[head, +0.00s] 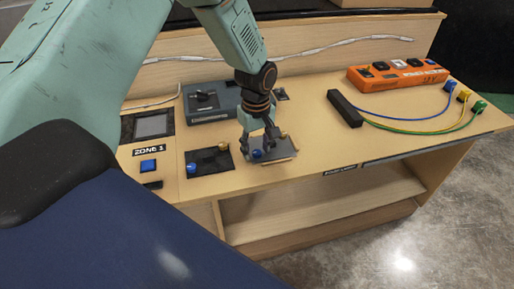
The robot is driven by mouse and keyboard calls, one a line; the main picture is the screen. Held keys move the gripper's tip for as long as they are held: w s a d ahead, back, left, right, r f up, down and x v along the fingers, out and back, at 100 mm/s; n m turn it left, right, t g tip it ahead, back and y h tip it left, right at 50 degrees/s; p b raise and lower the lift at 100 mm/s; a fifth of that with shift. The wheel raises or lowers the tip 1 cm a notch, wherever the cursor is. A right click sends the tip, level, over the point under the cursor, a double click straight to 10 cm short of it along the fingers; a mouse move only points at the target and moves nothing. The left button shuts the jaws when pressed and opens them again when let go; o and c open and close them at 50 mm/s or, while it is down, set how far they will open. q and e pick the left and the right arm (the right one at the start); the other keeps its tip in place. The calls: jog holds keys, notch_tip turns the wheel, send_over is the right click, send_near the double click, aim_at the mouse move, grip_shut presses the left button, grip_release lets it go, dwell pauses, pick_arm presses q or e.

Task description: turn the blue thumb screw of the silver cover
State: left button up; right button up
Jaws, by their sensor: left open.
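The silver cover (283,157) lies on the console's wooden top near its front edge. Its blue thumb screw (257,154) shows at its left front, and a gold screw (283,135) shows at its back right. My left gripper (257,148) points down over the cover, its fingers apart around or just above the blue screw. I cannot tell whether the fingers touch the screw. The gripper and wrist hide part of the cover. My right gripper is not in view.
Left of the cover is a black plate (208,161) with a blue knob (191,168) and a gold knob. A grey box (207,103) stands behind. At the right are a black block (345,108), coloured cables and an orange power strip (397,74). The wood between is clear.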

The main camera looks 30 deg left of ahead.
pick_arm(q)
jog(key=shift+d, duration=0.15)
jog(key=shift+c, duration=0.3)
jog(key=shift+f, duration=0.1)
jog(key=c, duration=0.5)
grip_shut()
